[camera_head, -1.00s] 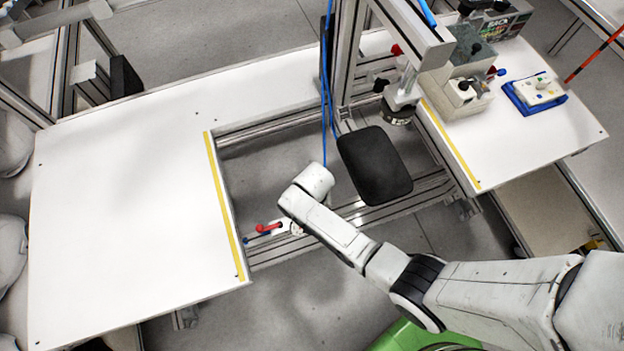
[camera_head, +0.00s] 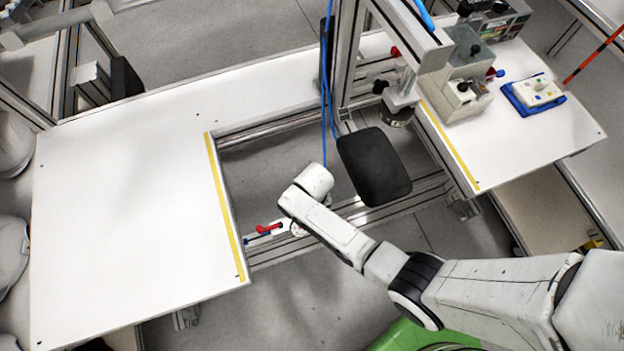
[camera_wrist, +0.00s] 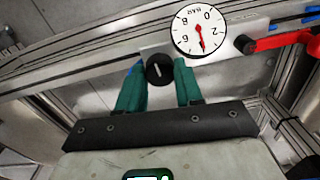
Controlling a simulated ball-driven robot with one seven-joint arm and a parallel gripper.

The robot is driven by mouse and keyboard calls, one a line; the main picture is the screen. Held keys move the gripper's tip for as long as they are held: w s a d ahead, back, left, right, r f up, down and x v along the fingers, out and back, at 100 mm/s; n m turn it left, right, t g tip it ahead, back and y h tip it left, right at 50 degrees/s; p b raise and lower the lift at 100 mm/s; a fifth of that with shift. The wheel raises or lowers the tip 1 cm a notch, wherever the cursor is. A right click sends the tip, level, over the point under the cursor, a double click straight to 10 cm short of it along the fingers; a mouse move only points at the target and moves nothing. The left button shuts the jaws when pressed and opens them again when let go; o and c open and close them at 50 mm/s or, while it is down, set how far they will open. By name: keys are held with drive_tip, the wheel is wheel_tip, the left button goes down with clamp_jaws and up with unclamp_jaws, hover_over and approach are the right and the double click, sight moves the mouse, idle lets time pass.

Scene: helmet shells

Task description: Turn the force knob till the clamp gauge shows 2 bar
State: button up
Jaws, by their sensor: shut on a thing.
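The force knob (camera_wrist: 159,69) is a round black knob with a white mark, seen in the wrist view between the teal fingers of my gripper (camera_wrist: 160,78). My gripper is shut on it. The clamp gauge (camera_wrist: 200,30) is a white round dial marked BAR, just above and right of the knob. Its red needle points down, near where 4 would be, between the 2 at right and the 6 at left; the needle covers that part of the scale. In the head view my arm hides the gripper, knob and gauge.
A red lever (camera_wrist: 280,41) with a black end lies right of the gauge; it also shows in the head view (camera_head: 268,227). A dark pad (camera_head: 374,166) stands beside my wrist. White tabletops (camera_head: 130,215) flank the open gap between the rails.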

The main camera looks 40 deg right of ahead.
drive_tip(key=o, duration=1)
drive_tip(key=shift+o, duration=0.2)
drive_tip(key=shift+w+a, duration=0.1)
drive_tip(key=m, duration=0.2)
drive_tip(key=shift+a+m+b, duration=0.1)
drive_tip(key=shift+m+b, duration=0.25)
drive_tip(key=shift+m, duration=0.05)
drive_tip(key=m+b, duration=0.1)
drive_tip(key=m, duration=0.3)
drive_tip(key=shift+f, duration=0.1)
drive_tip(key=m+b, duration=0.1)
drive_tip(key=m, duration=0.3)
drive_tip(key=m+b, duration=0.1)
drive_tip(key=m, duration=0.3)
drive_tip(key=shift+b, duration=0.4)
wheel_tip(320, 180, up, 11)
drive_tip(key=p, duration=0.1)
drive_tip(key=shift+s+m+p, duration=0.25)
drive_tip(key=shift+m+p, duration=0.05)
